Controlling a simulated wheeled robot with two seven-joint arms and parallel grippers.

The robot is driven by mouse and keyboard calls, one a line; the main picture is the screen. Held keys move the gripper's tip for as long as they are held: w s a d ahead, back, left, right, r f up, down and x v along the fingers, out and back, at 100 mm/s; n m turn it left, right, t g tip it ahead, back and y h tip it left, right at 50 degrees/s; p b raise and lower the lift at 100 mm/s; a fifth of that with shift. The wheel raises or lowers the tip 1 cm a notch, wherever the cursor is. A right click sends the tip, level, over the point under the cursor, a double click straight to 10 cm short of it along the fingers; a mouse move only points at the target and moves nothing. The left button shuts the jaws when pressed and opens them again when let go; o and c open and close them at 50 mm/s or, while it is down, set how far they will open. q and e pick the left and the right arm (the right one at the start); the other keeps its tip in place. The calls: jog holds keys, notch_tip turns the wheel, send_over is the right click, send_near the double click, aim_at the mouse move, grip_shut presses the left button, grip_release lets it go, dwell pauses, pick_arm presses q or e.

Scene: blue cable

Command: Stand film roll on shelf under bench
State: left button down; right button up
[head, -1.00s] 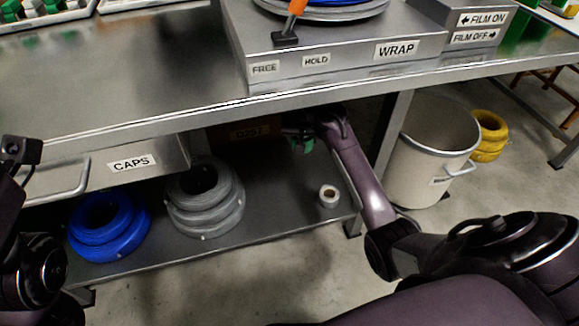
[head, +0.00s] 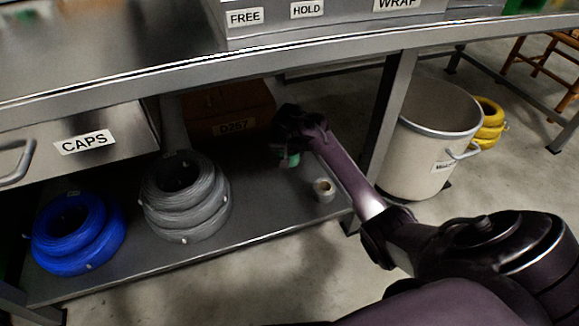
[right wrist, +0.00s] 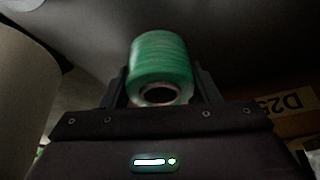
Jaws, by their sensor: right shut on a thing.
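A green film roll (right wrist: 160,62) is between the fingers of my right gripper (right wrist: 160,88) in the right wrist view, its open core end facing the camera. In the head view my right gripper (head: 290,150) is under the bench, above the shelf (head: 260,212), shut on the roll, of which only a small green part (head: 293,159) shows. Whether the roll touches the shelf I cannot tell. The grey bench (head: 230,72) is above. My left gripper is not in view.
A small white roll (head: 324,190) stands on the shelf near its right end. A grey coil (head: 185,196), a blue coil (head: 77,235) and a brown box (head: 229,108) marked D257 are also there. A bench leg (head: 388,110) and white bin (head: 428,140) are to the right.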

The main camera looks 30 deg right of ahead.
jog(key=shift+f, duration=0.25)
notch_tip(320, 180, down, 4)
jog(key=b, duration=0.2)
jog(key=shift+r+b, duration=0.25)
jog(key=shift+b, duration=0.15)
jog(key=shift+r, duration=0.1)
jog(key=o, duration=1.1)
